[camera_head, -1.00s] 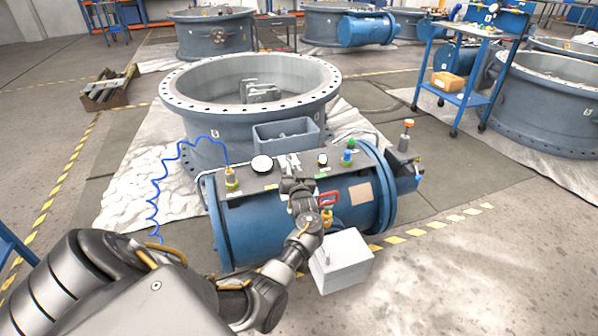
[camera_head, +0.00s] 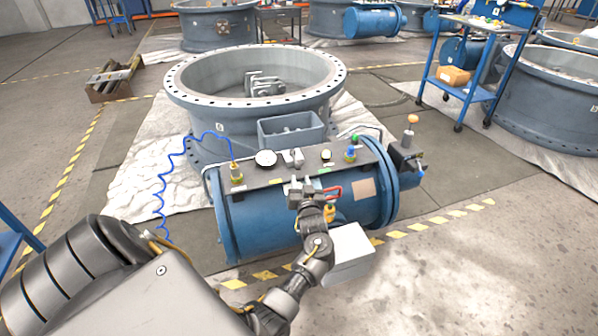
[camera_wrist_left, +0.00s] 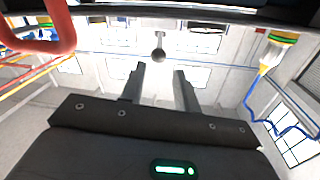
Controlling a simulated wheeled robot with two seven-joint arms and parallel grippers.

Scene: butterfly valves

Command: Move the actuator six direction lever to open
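The blue actuator cylinder (camera_head: 262,222) lies on its side in front of the big grey valve ring, with a grey panel (camera_head: 262,188) along its top. A small lever with a dark ball knob (camera_wrist_left: 159,56) shows in the left wrist view, beyond the fingertips and roughly in line with the gap between them. In the head view I cannot clearly tell this knob; a silver fitting (camera_head: 295,158) sits on the panel just behind the gripper. My left gripper (camera_head: 301,188) is at the panel's front edge. In the wrist view its fingers (camera_wrist_left: 161,84) are apart and empty. My right gripper is out of view.
A red handle (camera_head: 333,193) is close to the right of the gripper; it also shows in the wrist view (camera_wrist_left: 58,28). A gauge (camera_head: 265,158) and a blue hose (camera_head: 186,152) are left. A blue trolley (camera_head: 470,75) is back right.

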